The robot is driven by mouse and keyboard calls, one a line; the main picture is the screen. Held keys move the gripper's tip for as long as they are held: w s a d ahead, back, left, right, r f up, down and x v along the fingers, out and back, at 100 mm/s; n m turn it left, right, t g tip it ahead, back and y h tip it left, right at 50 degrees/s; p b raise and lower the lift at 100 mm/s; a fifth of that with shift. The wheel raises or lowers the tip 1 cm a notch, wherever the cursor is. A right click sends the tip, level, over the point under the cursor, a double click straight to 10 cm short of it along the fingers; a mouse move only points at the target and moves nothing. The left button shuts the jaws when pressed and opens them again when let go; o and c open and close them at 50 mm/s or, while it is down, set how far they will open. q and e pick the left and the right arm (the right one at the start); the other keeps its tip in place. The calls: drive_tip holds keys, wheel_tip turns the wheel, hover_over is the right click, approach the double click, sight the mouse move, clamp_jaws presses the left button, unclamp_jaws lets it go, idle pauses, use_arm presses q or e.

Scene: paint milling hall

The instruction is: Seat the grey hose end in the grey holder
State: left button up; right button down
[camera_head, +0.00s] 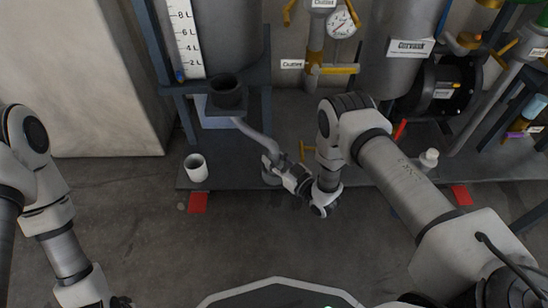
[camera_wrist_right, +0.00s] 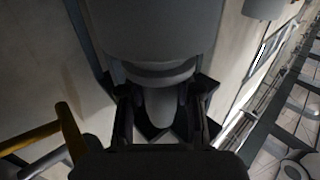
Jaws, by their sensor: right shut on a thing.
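A grey hose (camera_head: 256,136) slants down from below a dark grey cup-like holder (camera_head: 227,91) to my right gripper (camera_head: 273,165). The holder is fixed at the front of the tank frame, and its round opening faces up. My right gripper is shut on the grey hose end, low in front of the frame and down to the right of the holder. In the right wrist view the hose end (camera_wrist_right: 160,102) sits between the two fingers (camera_wrist_right: 160,120), with a wider grey cylinder beyond it. My left gripper (camera_head: 121,301) shows only partly at the bottom edge; its jaws are unclear.
A white cup (camera_head: 196,168) stands on the dark base plate (camera_head: 232,174). Tanks, a gauge (camera_head: 341,24) and yellow valve handles (camera_head: 338,69) stand behind. A black motor (camera_head: 446,88) and a small white bottle (camera_head: 429,158) are at right. Floor in front is clear.

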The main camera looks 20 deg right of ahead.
sight(274, 143)
drive_tip(key=shift+r, duration=0.1)
drive_tip(key=c, duration=0.7)
unclamp_jaws()
wheel_tip(274, 143, up, 10)
